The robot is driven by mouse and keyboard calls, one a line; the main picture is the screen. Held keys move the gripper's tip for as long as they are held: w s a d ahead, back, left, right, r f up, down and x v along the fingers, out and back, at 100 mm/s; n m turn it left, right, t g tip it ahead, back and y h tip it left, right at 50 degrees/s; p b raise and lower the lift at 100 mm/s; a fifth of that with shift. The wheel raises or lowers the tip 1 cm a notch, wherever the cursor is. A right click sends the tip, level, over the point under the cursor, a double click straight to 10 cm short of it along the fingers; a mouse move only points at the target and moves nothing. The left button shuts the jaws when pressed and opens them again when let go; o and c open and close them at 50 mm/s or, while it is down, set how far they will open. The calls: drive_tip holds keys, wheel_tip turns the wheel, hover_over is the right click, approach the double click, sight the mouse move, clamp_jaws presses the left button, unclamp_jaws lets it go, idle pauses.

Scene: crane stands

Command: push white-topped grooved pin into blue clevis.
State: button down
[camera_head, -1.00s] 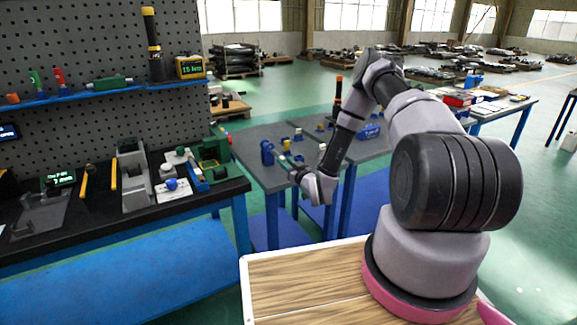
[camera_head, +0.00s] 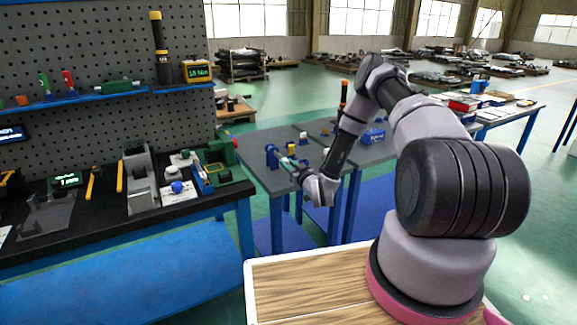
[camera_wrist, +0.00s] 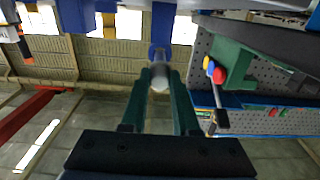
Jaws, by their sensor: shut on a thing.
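My gripper (camera_wrist: 160,92) has two green fingers shut on the pin (camera_wrist: 160,84), whose pale rounded end shows between the fingertips in the wrist view. The blue clevis (camera_wrist: 162,32) stands just beyond the fingertips, in line with the pin. The pin's groove is not visible.
The grey table (camera_head: 262,139) carries several small blue, yellow and white parts behind my gripper. A blue box (camera_head: 373,136) lies to the right. A black workbench (camera_head: 105,205) with tools and a pegboard (camera_head: 100,55) stands at the left.

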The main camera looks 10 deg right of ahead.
sight(279, 154)
drive_tip(key=shift+x, duration=3.8)
drive_tip(key=c, duration=0.6)
unclamp_jaws()
drive_tip(key=shift+v, duration=2.5)
